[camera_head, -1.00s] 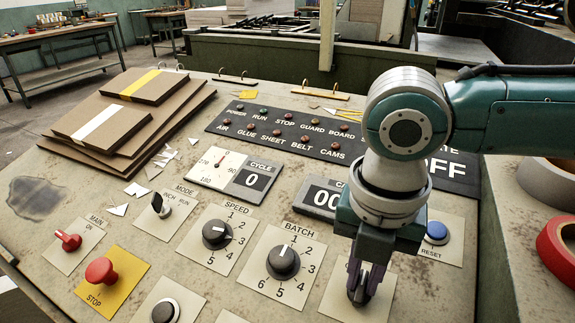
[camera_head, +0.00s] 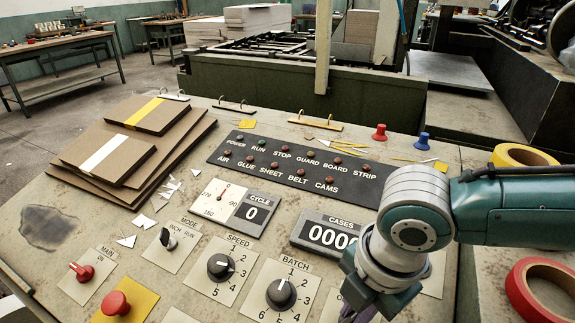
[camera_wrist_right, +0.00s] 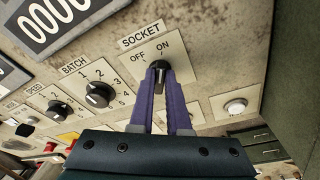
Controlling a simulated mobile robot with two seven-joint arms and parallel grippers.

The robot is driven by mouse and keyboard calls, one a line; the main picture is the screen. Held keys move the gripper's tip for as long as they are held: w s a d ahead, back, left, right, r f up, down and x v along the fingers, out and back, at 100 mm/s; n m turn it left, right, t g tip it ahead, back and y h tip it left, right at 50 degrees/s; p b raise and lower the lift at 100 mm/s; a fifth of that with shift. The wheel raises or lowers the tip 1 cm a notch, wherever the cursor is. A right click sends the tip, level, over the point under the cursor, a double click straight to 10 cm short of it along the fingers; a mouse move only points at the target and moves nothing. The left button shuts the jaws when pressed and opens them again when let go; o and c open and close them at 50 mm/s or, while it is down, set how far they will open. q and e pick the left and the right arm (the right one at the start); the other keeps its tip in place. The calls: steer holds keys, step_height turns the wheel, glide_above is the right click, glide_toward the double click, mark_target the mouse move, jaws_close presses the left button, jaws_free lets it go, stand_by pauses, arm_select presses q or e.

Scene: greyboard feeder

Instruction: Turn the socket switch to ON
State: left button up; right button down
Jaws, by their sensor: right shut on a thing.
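The socket switch (camera_wrist_right: 158,67) is a small black knob on a cream plate (camera_wrist_right: 190,62) marked OFF on the left and ON on the right in the right wrist view. My right gripper (camera_wrist_right: 161,84) is shut on the knob with its purple fingers on either side. The knob stands roughly upright in that view; its exact pointing direction is hard to tell behind the fingers. In the head view my right gripper (camera_head: 355,313) is cut off by the bottom edge and the switch is hidden. My left gripper is not in view.
The BATCH knob (camera_head: 281,294) sits left of the gripper, with the SPEED knob (camera_head: 221,267) beyond it. The CASES counter (camera_head: 328,235) lies behind. A white round button (camera_wrist_right: 236,106) is to the right. Red tape (camera_head: 546,292) and yellow tape (camera_head: 522,158) lie at the right.

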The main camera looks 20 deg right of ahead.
steer(key=shift+d+f, duration=0.1)
steer(key=c, duration=1.2)
jaws_free()
steer(key=o, duration=0.3)
steer(key=shift+s, duration=0.1)
steer(key=shift+r, duration=0.4)
steer(key=r, duration=0.3)
steer(key=r+p, duration=0.1)
steer(key=r, duration=0.2)
steer(key=s+r+p, duration=0.1)
steer(key=r, duration=0.2)
steer(key=shift+s+r, duration=0.1)
